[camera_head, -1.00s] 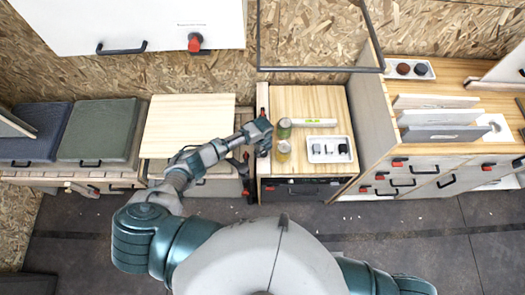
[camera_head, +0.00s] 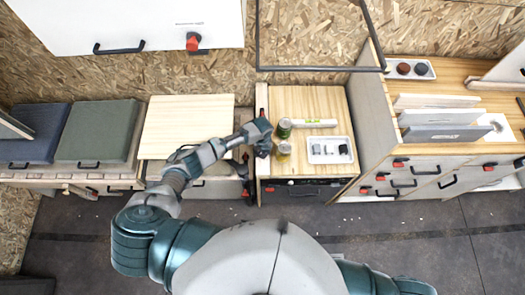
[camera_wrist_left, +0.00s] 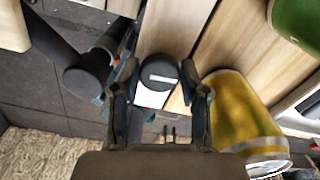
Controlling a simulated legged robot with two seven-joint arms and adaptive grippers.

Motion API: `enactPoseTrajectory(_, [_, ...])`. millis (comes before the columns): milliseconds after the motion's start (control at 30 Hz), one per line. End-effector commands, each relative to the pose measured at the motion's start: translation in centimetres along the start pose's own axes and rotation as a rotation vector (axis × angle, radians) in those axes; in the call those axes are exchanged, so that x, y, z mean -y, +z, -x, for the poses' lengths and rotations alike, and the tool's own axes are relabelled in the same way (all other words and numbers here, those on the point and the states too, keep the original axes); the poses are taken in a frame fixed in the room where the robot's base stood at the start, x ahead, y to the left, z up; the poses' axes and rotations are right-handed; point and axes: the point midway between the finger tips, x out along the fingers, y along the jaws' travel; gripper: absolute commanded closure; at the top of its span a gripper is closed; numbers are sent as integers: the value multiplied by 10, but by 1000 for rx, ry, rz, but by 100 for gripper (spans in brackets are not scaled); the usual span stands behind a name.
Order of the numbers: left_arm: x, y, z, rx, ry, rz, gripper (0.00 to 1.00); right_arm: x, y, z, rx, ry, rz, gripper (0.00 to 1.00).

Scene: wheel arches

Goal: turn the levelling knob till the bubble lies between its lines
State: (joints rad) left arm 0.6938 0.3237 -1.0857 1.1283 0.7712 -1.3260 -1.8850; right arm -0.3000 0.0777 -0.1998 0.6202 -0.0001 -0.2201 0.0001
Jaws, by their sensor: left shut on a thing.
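A dark round knob (camera_wrist_left: 157,72) with a pale mark on its top sits between my left gripper's fingers in the left wrist view. My left gripper (camera_wrist_left: 158,98) is shut on this knob, one finger on each side. In the head view my left gripper (camera_head: 262,135) is at the left edge of the middle counter, where it largely hides the knob. A pale bar (camera_head: 316,121), which looks like the level, lies on that counter behind a white tray. Its bubble and lines are too small to make out. My right gripper is out of view.
A green can (camera_head: 284,128) and a yellow can (camera_head: 283,150) stand just right of my left gripper; the yellow one is close in the wrist view (camera_wrist_left: 240,110). The counter's back (camera_head: 300,98) is clear.

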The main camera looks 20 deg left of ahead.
Motion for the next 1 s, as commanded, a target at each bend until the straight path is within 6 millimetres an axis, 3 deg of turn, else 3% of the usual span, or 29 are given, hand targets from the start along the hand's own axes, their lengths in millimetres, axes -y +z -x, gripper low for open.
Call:
enactPoseTrajectory(167, [2, 2, 3, 4, -7, 2, 90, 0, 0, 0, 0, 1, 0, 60])
enactPoseTrajectory(200, [2, 2, 3, 4, -7, 2, 48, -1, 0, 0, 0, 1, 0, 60])
enactPoseTrajectory(267, [2, 2, 3, 4, -6, 2, 33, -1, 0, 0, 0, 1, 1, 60])
enactPoseTrajectory(300, [2, 2, 2, 4, -6, 2, 30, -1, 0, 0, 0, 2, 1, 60])
enactPoseTrajectory(667, [1, 1, 6, 2, -4, 2, 30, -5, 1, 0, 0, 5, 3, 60])
enactPoseTrajectory(767, [1, 2, 21, 3, -5, 1, 30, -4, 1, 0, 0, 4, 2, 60])
enactPoseTrajectory(1000, [2, 2, 75, 4, -6, 1, 30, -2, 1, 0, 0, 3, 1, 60])
